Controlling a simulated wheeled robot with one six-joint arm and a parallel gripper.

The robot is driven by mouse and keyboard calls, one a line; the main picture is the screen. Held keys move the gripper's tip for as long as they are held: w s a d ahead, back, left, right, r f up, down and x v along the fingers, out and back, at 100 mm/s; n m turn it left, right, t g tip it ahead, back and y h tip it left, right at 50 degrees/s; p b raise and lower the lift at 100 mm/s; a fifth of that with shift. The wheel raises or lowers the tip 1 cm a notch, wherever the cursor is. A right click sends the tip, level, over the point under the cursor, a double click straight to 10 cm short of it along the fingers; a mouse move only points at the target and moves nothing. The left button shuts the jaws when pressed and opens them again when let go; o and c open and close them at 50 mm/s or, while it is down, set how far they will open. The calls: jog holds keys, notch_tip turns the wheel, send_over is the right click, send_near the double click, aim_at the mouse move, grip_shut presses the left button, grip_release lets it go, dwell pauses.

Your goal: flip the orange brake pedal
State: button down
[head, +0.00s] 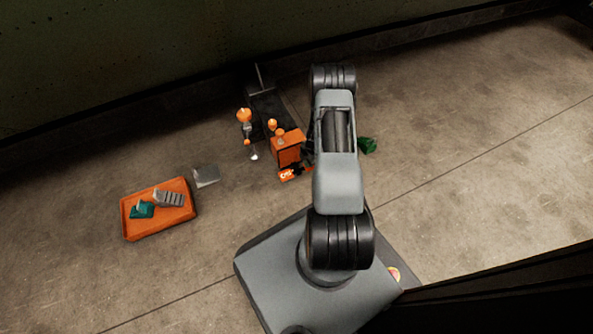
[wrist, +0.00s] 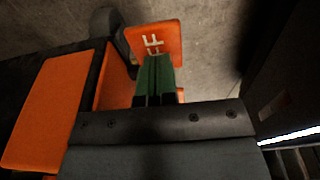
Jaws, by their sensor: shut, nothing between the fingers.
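An orange plate with white lettering (wrist: 168,38), which I take for the brake pedal, lies just beyond my fingertips in the wrist view. It also shows in the head view (head: 287,175) as a small lettered orange piece at the front of an orange box. My gripper (wrist: 157,58) has green fingers pressed together, with nothing between them. The fingertips overlap the plate's lower edge in the picture; I cannot tell whether they touch it. My fingers hide part of the lettering. In the head view, my arm hides most of the gripper.
The orange box (head: 287,150) stands beside a dark unit and orange-topped levers (head: 244,118). An orange tray (head: 160,225) holds a grey and a teal part on the left. A grey plate (head: 206,176) lies near it. A green piece (head: 367,145) is right of my arm. Open floor lies right.

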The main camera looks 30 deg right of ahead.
jog(key=shift+f, duration=0.2)
jog(key=shift+r, duration=0.1)
jog(key=shift+r+p, duration=1.75)
jog(key=shift+r, duration=1.7)
